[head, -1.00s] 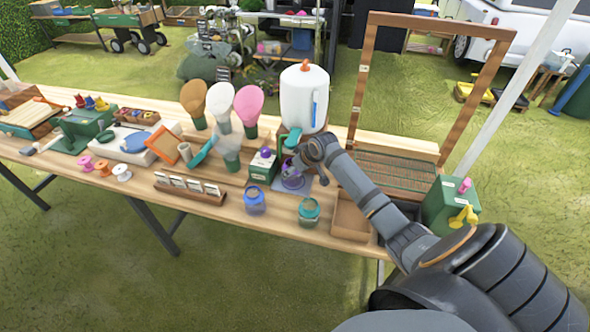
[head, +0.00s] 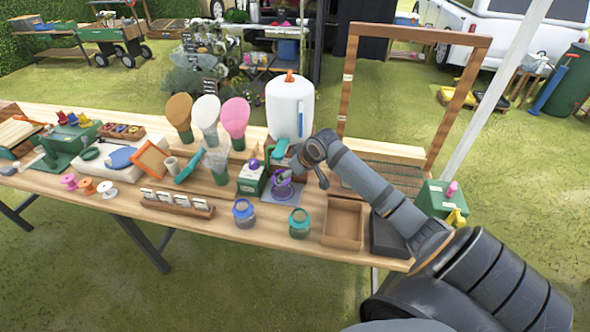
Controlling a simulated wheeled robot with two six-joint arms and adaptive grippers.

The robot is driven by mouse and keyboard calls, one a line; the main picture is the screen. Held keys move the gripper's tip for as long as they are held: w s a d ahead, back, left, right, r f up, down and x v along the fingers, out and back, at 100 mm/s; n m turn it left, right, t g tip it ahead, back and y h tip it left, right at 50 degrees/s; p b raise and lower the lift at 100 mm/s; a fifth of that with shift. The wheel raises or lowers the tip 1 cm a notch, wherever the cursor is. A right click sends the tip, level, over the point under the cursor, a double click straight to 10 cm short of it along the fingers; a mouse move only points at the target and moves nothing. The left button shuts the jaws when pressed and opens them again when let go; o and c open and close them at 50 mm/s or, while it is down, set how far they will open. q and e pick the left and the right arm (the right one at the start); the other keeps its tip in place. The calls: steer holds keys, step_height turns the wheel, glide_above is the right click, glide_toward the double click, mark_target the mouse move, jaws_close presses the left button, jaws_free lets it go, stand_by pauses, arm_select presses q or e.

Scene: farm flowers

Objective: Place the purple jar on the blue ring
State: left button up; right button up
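The purple jar (head: 283,189) stands on a small grey mat in front of the white dispenser, partly hidden behind my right gripper. A blue jar with a purple-blue rim (head: 243,213) stands near the table's front edge, and a teal-rimmed jar (head: 299,224) is to its right. I cannot tell for certain which part is the blue ring. My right gripper (head: 308,174) is just right of and above the purple jar, its fingers apart, with nothing seen held between them. My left gripper is not in view.
The white dispenser (head: 290,110) and a green box (head: 251,180) stand close to the purple jar. An empty wooden tray (head: 342,223) and a wooden frame (head: 348,90) are to the right. A card holder (head: 177,205) lies front left.

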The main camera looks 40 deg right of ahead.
steer(key=v, duration=0.5)
steer(key=shift+s+r, duration=0.1)
steer(key=shift+r, duration=0.05)
stand_by(0.3)
